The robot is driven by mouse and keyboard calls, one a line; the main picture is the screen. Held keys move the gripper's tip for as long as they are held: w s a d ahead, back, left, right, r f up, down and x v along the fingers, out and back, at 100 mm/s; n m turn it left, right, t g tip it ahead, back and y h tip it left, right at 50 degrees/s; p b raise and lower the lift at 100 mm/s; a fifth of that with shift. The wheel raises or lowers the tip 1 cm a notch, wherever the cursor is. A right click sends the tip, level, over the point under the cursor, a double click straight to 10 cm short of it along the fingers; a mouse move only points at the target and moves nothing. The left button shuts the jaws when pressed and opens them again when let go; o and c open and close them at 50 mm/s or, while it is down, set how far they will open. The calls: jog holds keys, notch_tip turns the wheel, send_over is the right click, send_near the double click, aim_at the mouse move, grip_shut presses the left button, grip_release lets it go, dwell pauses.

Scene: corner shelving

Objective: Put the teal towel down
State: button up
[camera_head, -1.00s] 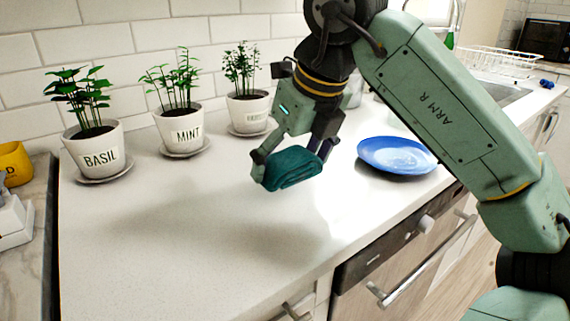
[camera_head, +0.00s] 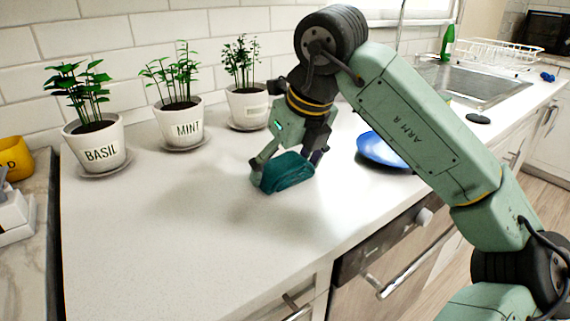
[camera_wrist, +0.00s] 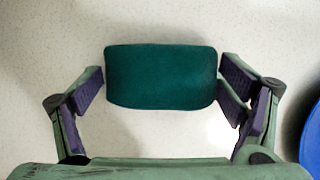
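The teal towel (camera_head: 287,174) is a folded, rounded bundle low at the middle of the white counter (camera_head: 190,255). I cannot tell whether its underside touches the counter. My gripper (camera_head: 288,160) points down at it, with one finger on each side. In the wrist view, the towel (camera_wrist: 160,78) spans the space between the purple finger pads (camera_wrist: 161,84). Both fingertips appear to meet its ends, so the gripper looks shut on it.
Potted basil (camera_head: 97,145), mint (camera_head: 181,128) and a third plant (camera_head: 247,105) stand along the wall. A blue plate (camera_head: 382,150) lies right of the towel, partly behind my arm. The counter to the left and front is clear.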

jog(key=shift+o, duration=1.2)
jog(key=shift+r, duration=0.1)
jog(key=shift+r+p, duration=0.25)
jog(key=shift+p, duration=0.05)
jog(key=v, duration=1.1)
jog(key=shift+r, duration=0.35)
jog(key=shift+s, duration=0.15)
